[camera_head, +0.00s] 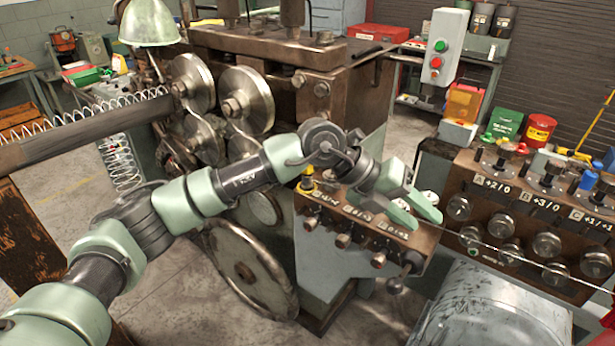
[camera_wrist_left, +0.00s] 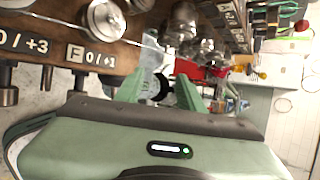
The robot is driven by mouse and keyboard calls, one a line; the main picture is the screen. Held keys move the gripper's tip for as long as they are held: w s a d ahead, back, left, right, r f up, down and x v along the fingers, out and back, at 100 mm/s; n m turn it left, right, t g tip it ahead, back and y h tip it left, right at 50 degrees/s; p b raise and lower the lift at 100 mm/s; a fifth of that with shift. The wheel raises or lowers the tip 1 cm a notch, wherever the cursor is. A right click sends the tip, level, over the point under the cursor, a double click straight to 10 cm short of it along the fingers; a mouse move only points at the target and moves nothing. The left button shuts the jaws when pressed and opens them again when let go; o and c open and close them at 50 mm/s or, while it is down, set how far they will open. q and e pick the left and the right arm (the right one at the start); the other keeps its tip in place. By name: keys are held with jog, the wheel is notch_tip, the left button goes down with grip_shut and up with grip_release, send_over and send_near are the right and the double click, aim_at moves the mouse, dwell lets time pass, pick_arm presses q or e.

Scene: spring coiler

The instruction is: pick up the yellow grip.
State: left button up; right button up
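A small yellow grip (camera_head: 307,184) shows in the head view at the left end of the small control panel (camera_head: 350,222), partly hidden by my left arm. My left gripper (camera_head: 417,212) is over the right end of that panel, to the right of the yellow grip and apart from it. Its green fingers are spread with nothing held between them; the gap also shows in the left wrist view (camera_wrist_left: 160,90). I cannot make out the yellow grip for certain in the left wrist view. My right gripper is in neither view.
A second panel with several knobs (camera_head: 545,220) stands at the right, and a taut wire runs past it. A large handwheel (camera_head: 250,270) is below my left arm. The coiling rollers (camera_head: 245,100) stand behind it. A grey rounded housing (camera_head: 490,310) fills the front right.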

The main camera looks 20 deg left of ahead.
pick_arm(q)
jog(key=w+a+y, duration=0.2)
jog(key=a, duration=0.2)
jog(key=w+a+n+t+y, duration=0.1)
jog(key=w+a+y, duration=0.1)
jog(key=a, duration=0.3)
jog(key=w+a+r+y, duration=0.1)
jog(key=w+a+y, duration=0.1)
jog(key=a, duration=0.3)
jog(key=shift+w+r+n+t+y, duration=0.1)
jog(key=shift+w+n+t+y, duration=0.2)
jog(key=shift+w+t+y, duration=0.1)
jog(key=w+a+r+n+y, duration=0.2)
jog(key=a+r+y, duration=0.2)
jog(key=a, duration=0.6)
jog(key=shift+t, duration=0.3)
jog(key=p+x, duration=0.2)
jog(key=x, duration=0.1)
jog(key=p+x, duration=0.2)
jog(key=x, duration=0.1)
jog(key=shift+w+a+f, duration=0.1)
jog(key=shift+w+a, duration=0.1)
jog(key=shift+w, duration=0.35)
jog(key=shift+w+f, duration=0.2)
jog(key=shift+f, duration=0.3)
jog(key=shift+r, duration=0.1)
grip_shut()
